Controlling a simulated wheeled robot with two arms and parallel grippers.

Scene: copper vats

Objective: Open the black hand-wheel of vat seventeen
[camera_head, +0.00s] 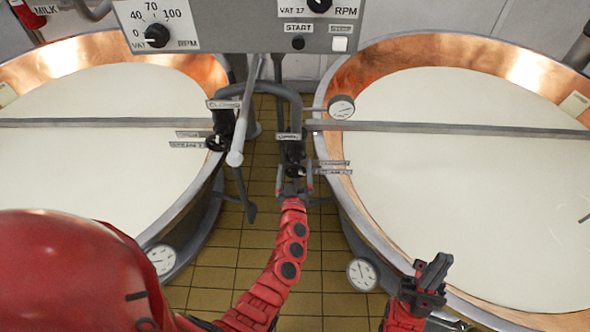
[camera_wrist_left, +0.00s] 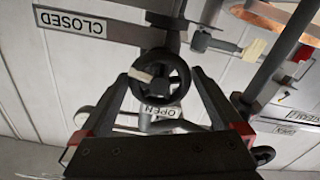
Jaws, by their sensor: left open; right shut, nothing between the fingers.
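Vat seventeen is the right copper vat (camera_head: 345,90), full of white liquid, under the panel marked VAT 17. The black hand-wheel (camera_wrist_left: 165,82) shows in the left wrist view, with a pale mark on its rim. A CLOSED plate (camera_wrist_left: 70,22) is up left of it and an OPEN plate (camera_wrist_left: 160,112) is just below it. My left gripper (camera_head: 294,186) reaches the pipes between the vats. Its open fingers stand either side of the wheel in the wrist view; contact cannot be told. My right gripper (camera_head: 432,272) is shut and empty over the right vat's near rim.
A left vat (camera_head: 90,130) stands opposite, with its own valve (camera_head: 218,135) and CLOSED plate. A grey pipe and a rod (camera_head: 243,120) run close to my left gripper. The control panel (camera_head: 240,25) hangs above.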

